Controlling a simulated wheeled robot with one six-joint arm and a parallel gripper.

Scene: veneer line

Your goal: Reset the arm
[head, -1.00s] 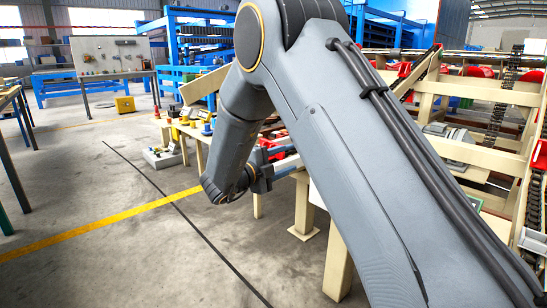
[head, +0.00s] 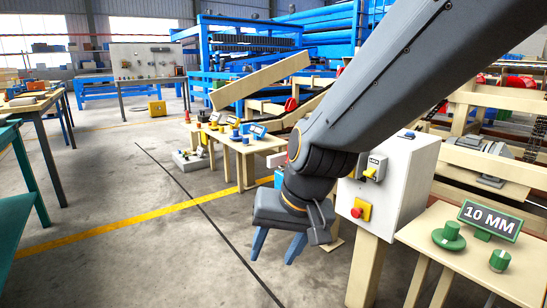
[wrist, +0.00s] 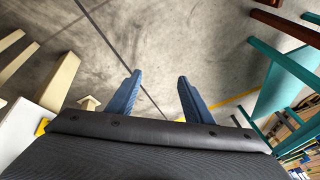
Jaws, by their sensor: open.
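My gripper (head: 277,246) hangs from my grey arm near the middle of the head view, with its blue fingers pointing down over the floor. The fingers are apart with nothing between them. In the wrist view my gripper (wrist: 158,88) also shows two separate blue fingers with bare concrete floor beyond them. My arm comes in from the upper right of the head view and hides part of the machinery behind it.
A white control box (head: 403,185) with a red button stands just right of my gripper. A table (head: 470,262) with green knobs and a "10 MM" sign (head: 491,221) is at lower right. A small table (head: 245,150) stands behind. Floor (head: 120,260) at left is open.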

